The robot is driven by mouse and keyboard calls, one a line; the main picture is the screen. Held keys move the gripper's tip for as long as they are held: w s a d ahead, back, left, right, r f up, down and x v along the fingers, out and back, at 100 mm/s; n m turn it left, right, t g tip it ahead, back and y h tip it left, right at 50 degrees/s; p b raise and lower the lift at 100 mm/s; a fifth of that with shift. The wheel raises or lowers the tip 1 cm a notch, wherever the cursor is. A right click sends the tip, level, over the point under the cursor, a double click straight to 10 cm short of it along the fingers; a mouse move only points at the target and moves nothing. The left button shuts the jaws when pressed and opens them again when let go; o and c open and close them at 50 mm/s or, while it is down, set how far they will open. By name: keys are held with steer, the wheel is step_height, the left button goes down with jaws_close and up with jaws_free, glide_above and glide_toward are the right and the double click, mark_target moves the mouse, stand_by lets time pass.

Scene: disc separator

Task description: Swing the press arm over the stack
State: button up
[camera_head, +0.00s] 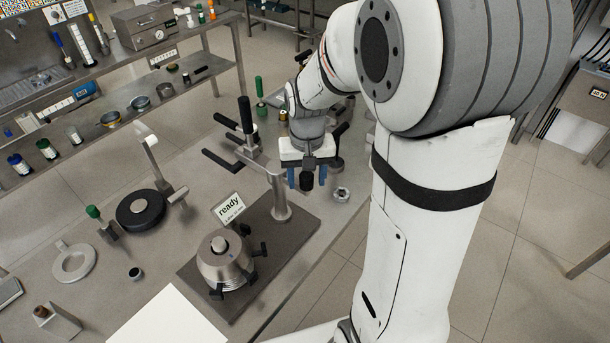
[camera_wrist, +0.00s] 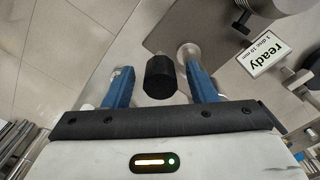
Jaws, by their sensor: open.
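The stack (camera_head: 228,285) of thin discs sits under a round metal cap (camera_head: 222,258) on a dark base plate (camera_head: 262,245). A metal post (camera_head: 281,200) stands on the plate, right of the stack. A black knob (camera_head: 307,183), apparently the press arm's handle, is off to the right, away from the stack. It also shows in the wrist view (camera_wrist: 160,77). My gripper (camera_head: 306,180) is open, its blue fingers (camera_wrist: 161,88) on either side of the knob with gaps visible. The press arm itself is mostly hidden by my gripper. The stack's edge shows at the wrist view's top right.
A "ready" sign (camera_head: 228,208) stands behind the stack. Black-handled tools (camera_head: 245,118) stand behind the post. A small metal cup (camera_head: 341,194) is right of my gripper. A black disc (camera_head: 141,209) and a white sheet (camera_head: 170,318) lie left on the bench.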

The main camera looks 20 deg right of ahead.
jaws_close()
steer(key=shift+a, duration=0.1)
stand_by(0.3)
